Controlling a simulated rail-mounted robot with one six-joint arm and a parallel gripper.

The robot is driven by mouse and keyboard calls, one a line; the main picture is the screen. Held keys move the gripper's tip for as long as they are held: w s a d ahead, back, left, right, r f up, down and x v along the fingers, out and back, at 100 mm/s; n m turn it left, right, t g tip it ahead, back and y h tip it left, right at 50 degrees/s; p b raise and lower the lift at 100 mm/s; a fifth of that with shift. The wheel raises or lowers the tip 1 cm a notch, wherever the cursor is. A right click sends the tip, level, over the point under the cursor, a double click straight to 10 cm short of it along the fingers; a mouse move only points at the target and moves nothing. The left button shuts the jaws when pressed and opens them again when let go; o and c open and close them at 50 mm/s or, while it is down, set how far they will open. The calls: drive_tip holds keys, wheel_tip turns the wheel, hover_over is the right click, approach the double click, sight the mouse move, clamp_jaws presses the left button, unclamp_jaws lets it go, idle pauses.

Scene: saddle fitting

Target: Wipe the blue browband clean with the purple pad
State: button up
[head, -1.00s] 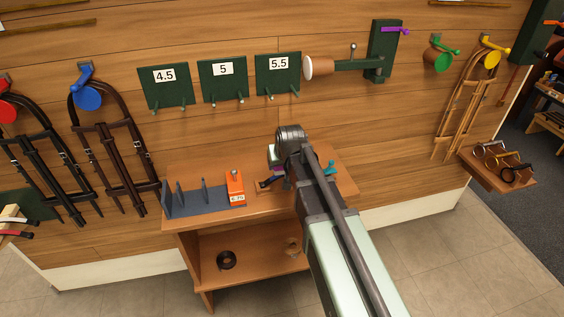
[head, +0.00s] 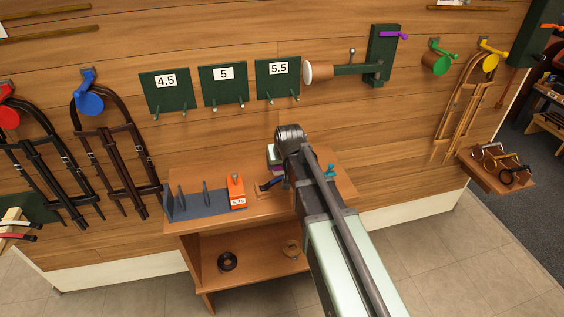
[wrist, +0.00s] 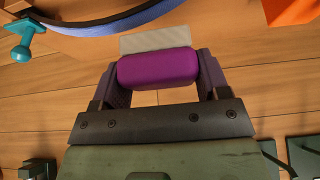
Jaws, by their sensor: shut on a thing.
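My gripper (wrist: 158,80) is shut on the purple pad (wrist: 158,68), which lies across between its two fingers. A pale grey flat piece (wrist: 155,38) shows along the pad's far side. The blue browband (wrist: 125,20) curves across the upper left of the wrist view, apart from the pad in the picture. A teal clamp (wrist: 22,38) is at its left end. In the head view the browband (head: 271,184) shows partly on the bench, and the purple pad (head: 278,169) is just visible beside my wrist. My arm hides the rest of the browband. Any dirt on it is too small to tell.
The wooden bench (head: 250,212) carries a grey rack (head: 206,205) and an orange block (head: 236,191) left of the browband. A teal clamp (head: 330,170) stands right of my arm. Green bracket panels (head: 222,86) and bridles hang on the wall behind.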

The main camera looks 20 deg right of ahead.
drive_tip(key=shift+r+p, duration=2.7)
drive_tip(key=shift+r, duration=0.4)
drive_tip(key=shift+f, duration=0.1)
